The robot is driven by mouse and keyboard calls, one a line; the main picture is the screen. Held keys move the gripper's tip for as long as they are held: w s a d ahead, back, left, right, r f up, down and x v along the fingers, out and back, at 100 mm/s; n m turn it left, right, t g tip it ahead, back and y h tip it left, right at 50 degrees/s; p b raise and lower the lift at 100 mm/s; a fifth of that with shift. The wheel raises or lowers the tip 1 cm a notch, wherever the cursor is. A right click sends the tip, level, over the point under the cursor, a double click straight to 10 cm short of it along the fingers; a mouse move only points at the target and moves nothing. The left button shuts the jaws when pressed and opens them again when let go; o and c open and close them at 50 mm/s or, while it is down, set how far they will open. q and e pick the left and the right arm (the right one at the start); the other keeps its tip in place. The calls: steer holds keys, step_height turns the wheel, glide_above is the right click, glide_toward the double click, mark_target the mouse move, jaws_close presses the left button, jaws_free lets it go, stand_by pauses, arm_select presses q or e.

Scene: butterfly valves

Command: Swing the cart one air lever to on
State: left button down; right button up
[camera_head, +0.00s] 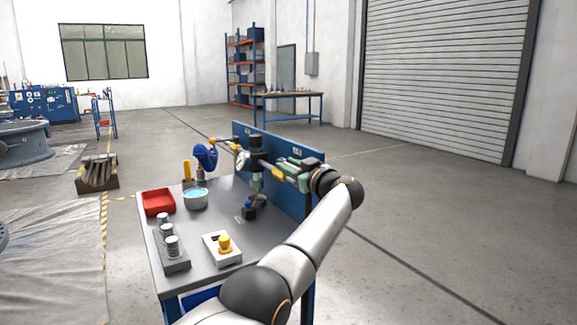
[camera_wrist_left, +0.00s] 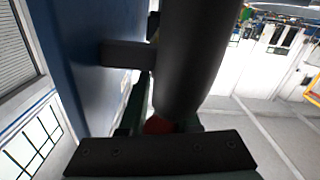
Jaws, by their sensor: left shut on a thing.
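My left gripper (camera_head: 268,165) reaches in from the right, at the back of the cart (camera_head: 200,262), in front of the blue back panel (camera_head: 312,160). It is shut on the air lever, which it mostly hides. In the left wrist view a small red part (camera_wrist_left: 158,125), probably of the lever, shows at the gripper (camera_wrist_left: 160,140). A thick dark cylinder (camera_wrist_left: 195,55) stands just beyond. The lever's angle cannot be read. My right gripper is in neither view.
A blue round valve part (camera_head: 205,155) stands left of the gripper. The cart top holds a red tray (camera_head: 158,202), a bowl (camera_head: 195,198), a grey block with metal cylinders (camera_head: 171,250) and a yellow-knobbed box (camera_head: 222,248). The floor right of the cart is clear.

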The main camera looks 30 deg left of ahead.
arm_select(q)
steer(key=shift+r, duration=0.1)
steer(key=c, duration=0.9)
jaws_free()
steer(key=shift+s+d, duration=0.25)
steer(key=shift+d, duration=0.3)
steer(key=v, duration=1.1)
steer(key=shift+s+d+b, duration=0.1)
steer(key=shift+s+b, duration=0.05)
steer(key=shift+b, duration=0.15)
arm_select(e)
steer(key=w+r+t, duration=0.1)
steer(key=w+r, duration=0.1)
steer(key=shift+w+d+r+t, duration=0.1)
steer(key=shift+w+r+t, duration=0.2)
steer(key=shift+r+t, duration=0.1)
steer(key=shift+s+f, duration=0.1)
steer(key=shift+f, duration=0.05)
